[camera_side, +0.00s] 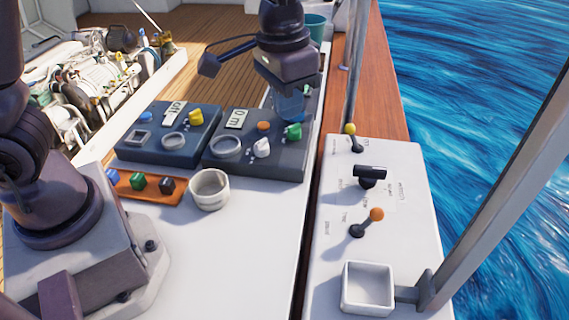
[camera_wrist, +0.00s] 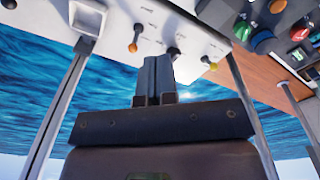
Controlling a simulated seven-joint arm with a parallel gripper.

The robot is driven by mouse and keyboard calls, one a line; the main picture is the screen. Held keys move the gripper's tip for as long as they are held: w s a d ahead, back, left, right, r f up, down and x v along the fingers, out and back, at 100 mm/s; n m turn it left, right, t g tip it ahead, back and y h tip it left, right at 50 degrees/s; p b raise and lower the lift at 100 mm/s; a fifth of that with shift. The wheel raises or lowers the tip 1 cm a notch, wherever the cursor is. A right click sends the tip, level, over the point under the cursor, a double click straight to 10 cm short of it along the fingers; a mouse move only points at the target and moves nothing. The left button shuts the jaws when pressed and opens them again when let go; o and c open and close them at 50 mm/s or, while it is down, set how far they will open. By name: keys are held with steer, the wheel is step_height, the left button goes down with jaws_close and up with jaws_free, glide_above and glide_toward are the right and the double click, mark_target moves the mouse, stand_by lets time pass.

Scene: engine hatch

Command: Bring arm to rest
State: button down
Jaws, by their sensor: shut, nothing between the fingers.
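My arm reaches in from the top of the side view, with my gripper (camera_side: 289,104) over the back right of the right-hand dark control box (camera_side: 262,172). The fingers look bluish there, and I cannot tell if they touch the box. In the wrist view my gripper (camera_wrist: 152,72) has its two fingers together with nothing between them.
Left of it stands another control box (camera_side: 150,147). A white cup (camera_side: 209,189) sits beside an orange strip (camera_side: 150,193) of coloured cubes. The white console (camera_side: 400,240) carries an orange-knobbed lever (camera_side: 368,224), a black handle (camera_side: 371,174), a yellow-knobbed lever (camera_side: 352,136) and a square tray (camera_side: 368,287).

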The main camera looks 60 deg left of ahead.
steer(key=s+a+r+t, duration=0.2)
steer(key=s+a+r, duration=0.2)
steer(key=s, duration=0.3)
steer(key=s+a+r+n+t, duration=0.1)
steer(key=s+a+r+t, duration=0.1)
steer(key=s+a+r, duration=0.3)
steer(key=s, duration=0.3)
steer(key=shift+s+t, duration=0.3)
steer(key=shift+t, duration=0.1)
steer(key=shift+a+r, duration=0.1)
stand_by(1.5)
